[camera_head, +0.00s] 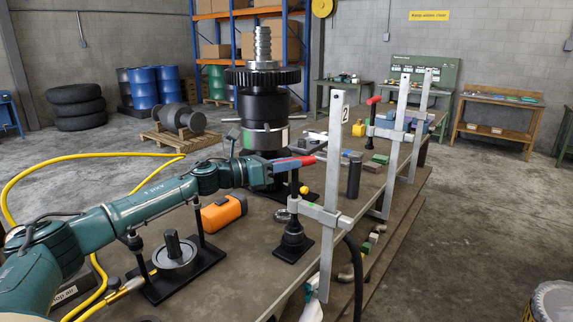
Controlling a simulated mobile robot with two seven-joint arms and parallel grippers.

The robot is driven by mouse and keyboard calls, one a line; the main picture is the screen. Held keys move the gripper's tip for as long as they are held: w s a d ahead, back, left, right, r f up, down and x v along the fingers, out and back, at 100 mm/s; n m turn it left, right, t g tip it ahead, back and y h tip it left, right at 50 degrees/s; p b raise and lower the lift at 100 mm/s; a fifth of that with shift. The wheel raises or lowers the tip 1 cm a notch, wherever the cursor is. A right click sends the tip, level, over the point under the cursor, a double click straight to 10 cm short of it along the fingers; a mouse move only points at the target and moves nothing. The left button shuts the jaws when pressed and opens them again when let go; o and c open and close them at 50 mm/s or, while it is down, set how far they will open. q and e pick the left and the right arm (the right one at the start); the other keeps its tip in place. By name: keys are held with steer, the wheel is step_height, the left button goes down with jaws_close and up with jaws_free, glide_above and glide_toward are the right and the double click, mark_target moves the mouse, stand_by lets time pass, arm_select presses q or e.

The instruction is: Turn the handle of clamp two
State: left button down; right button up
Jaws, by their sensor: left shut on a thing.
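Clamp two (331,190) is the nearest steel bar clamp, with a tag "2" at the top of its upright bar. My left gripper (276,168) reaches in from the left and is shut on the handle. The clamp's lower jaw and screw stand over a black base (293,246) on the bench. The gripper's fingers partly hide the handle. My right gripper is not in view.
A tall dark transmission with a gear and shaft (263,105) stands behind the gripper. More bar clamps (396,130) stand farther along the bench (235,275). An orange block (222,213), a black fixture (175,268) and a yellow hose (45,165) lie near my arm.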

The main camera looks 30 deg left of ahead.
arm_select(q)
steer(key=n+t+y, duration=0.1)
steer(key=y, duration=0.1)
steer(key=n+t+y, duration=0.1)
steer(key=n+y, duration=0.1)
steer(key=y, duration=0.1)
steer(key=shift+s+d+r+n+t, duration=0.1)
steer(key=shift+s+d+n+t, duration=0.1)
steer(key=shift+d+n+t, duration=0.15)
steer(key=shift+w+d+n+g+y, duration=0.1)
steer(key=shift+d+n+g+y, duration=0.35)
steer(key=shift+n+y, duration=1.95)
steer(key=shift+w+d+n+g+y, duration=0.1)
steer(key=shift+d+n+g+y, duration=0.35)
steer(key=shift+n+y, duration=1.95)
steer(key=shift+d+n+g+y, duration=0.2)
steer(key=shift+n+g+y, duration=0.6)
steer(key=shift+y, duration=3)
steer(key=shift+n, duration=0.25)
steer(key=c, duration=1.3)
jaws_free()
